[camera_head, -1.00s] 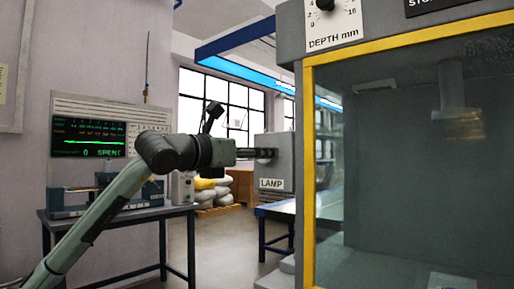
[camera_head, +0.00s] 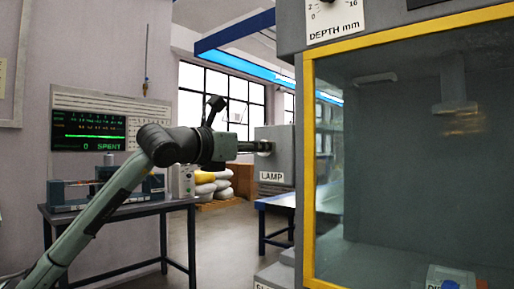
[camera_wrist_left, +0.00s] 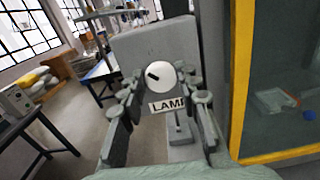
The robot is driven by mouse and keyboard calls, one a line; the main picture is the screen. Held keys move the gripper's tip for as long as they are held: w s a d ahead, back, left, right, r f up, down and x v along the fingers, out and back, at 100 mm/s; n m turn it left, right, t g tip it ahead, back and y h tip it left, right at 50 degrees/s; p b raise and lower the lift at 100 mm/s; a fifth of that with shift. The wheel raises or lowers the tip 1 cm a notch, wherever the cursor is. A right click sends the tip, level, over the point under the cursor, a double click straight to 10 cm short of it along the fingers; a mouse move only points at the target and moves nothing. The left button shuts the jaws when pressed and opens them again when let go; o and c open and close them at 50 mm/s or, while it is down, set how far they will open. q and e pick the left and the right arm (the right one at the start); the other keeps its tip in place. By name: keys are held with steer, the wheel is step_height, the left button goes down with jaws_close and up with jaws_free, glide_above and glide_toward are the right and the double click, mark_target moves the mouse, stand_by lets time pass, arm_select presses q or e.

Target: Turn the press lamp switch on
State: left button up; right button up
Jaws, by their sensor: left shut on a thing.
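The lamp switch is a round white knob (camera_wrist_left: 163,78) with a dark pointer slanting to the upper left. It sits on a grey box (camera_head: 284,158) labelled LAMP on the left side of the press. My left gripper (camera_head: 265,147) reaches the box's face from the left. In the left wrist view its two fingers (camera_wrist_left: 162,84) stand on either side of the knob, shut on it. The head view hides the knob behind the fingers. My right gripper is in neither view.
The press (camera_head: 308,190) has a yellow-framed window close to the right of the box. A bench (camera_head: 110,212) with instruments stands at the left, below a wall display (camera_head: 90,132) reading "0 SPENT". Open floor lies between the bench and the press.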

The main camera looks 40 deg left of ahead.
arm_select(q)
steer(key=shift+m, duration=0.3)
steer(key=shift+d+f+m, duration=0.1)
steer(key=shift+m, duration=4.15)
steer(key=shift+d+f+m, duration=0.1)
steer(key=shift+m, duration=4.15)
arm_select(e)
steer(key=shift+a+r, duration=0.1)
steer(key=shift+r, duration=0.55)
arm_select(q)
steer(key=o, duration=1.1)
steer(key=shift+o, duration=0.2)
